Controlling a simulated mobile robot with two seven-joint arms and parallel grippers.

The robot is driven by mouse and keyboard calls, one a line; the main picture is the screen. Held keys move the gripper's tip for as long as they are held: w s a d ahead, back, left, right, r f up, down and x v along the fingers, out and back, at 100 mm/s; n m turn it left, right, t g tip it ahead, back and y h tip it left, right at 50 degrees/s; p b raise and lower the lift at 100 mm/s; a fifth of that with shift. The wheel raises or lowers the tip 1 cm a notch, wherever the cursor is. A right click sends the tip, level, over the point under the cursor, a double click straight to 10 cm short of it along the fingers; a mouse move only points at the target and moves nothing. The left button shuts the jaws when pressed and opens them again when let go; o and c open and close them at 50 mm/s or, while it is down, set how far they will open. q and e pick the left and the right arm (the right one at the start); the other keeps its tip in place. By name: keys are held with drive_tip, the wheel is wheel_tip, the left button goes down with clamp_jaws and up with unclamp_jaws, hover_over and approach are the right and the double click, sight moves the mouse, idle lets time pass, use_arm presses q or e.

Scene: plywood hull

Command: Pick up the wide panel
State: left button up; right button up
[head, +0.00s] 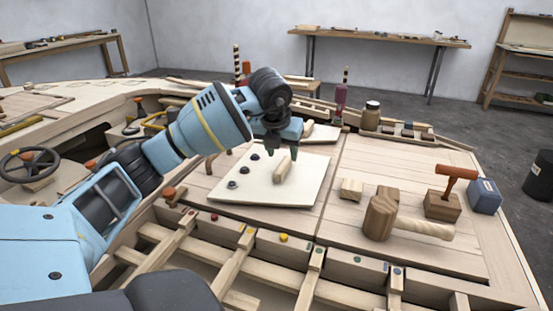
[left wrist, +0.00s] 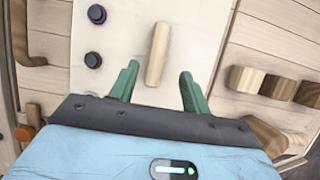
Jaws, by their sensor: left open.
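The wide panel (head: 300,190) appears to be the flat cream board lying on the plywood deck in the head view. It carries a wooden bar handle (head: 282,170) and several dark round knobs along its left side. The panel (left wrist: 125,18) and its handle (left wrist: 157,54) also show in the left wrist view. My left gripper (head: 282,148) is open, above the handle. In the left wrist view its green fingers (left wrist: 159,74) stand either side of the handle's near end, with gaps on both sides. My right gripper is not in view.
A wooden mallet (head: 381,216), small wood blocks (head: 351,189), an orange-topped hammer (head: 457,173) and a blue box (head: 485,196) stand right of the panel. A jar (head: 371,116) stands behind. Open slatted framing (head: 255,262) lies in front.

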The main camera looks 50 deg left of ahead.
sight(283, 164)
use_arm(q)
drive_tip(key=shift+a+x, duration=0.15)
drive_tip(key=shift+x, duration=1.2)
drive_tip(key=shift+a+x, duration=0.1)
drive_tip(key=shift+x, duration=1.2)
drive_tip(key=shift+r, duration=0.15)
clamp_jaws()
